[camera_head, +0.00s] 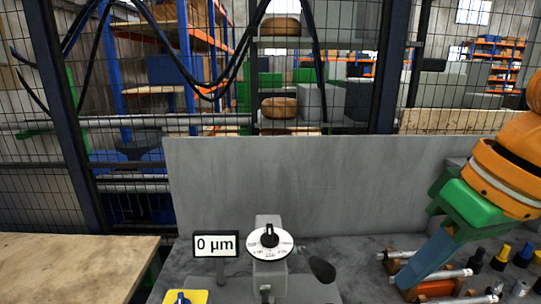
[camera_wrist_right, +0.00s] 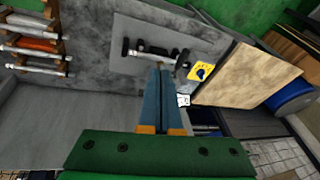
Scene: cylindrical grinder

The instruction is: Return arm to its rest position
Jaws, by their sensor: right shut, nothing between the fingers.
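My right arm comes in from the right edge of the head view, with an orange wrist and a green gripper body. My right gripper (camera_head: 404,284) has blue fingers pointing down and to the left, close to a rack of metal rods (camera_head: 437,288). In the right wrist view the blue fingers (camera_wrist_right: 162,72) lie together, shut with nothing between them. The fingers overlap the rack in the head view; whether they touch it cannot be told there. My left gripper is not in view.
The grinder (camera_head: 270,270) with a white dial stands beside a display (camera_head: 215,245) reading 0 µm. A yellow switch plate (camera_head: 185,297) is at the front. A grey panel (camera_head: 290,180) stands behind. A wooden tabletop (camera_head: 70,265) is clear at left. Several small knobs (camera_head: 502,256) stand at right.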

